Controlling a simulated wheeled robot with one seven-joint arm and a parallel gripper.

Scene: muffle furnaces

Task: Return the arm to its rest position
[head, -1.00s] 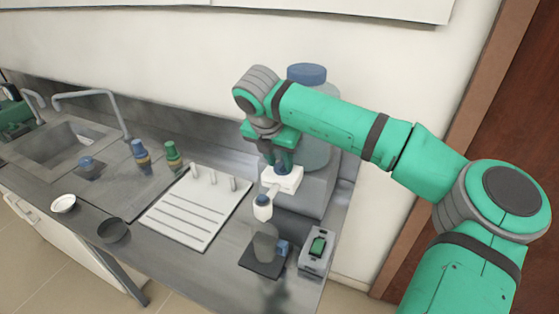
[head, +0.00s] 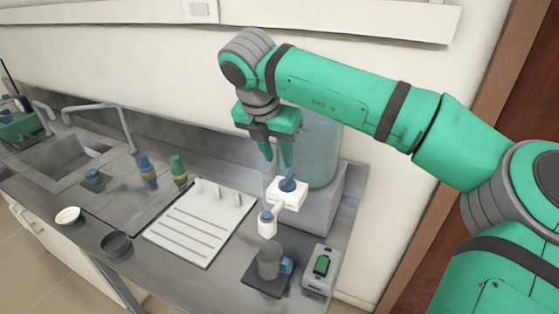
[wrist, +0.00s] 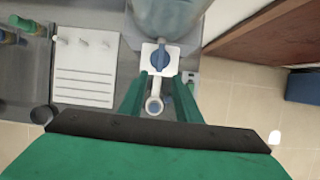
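My green arm reaches in from the right in the head view. My gripper (head: 277,155) hangs fingers-down above the white tap block with the blue knob (head: 288,184) on the big water container. Its two green fingers are apart with nothing between them. In the wrist view the gripper (wrist: 160,82) shows its fingers on either side of the white spout, with the blue knob (wrist: 160,58) just beyond. The fingers are clear of the knob in the head view.
The translucent container (head: 318,150) stands behind the gripper. Below are a grey beaker on a dark plate (head: 265,283), a device with a green screen (head: 321,264) and a white drying board (head: 200,232). A sink (head: 65,155) and bottles (head: 147,170) are left. A wall stands behind.

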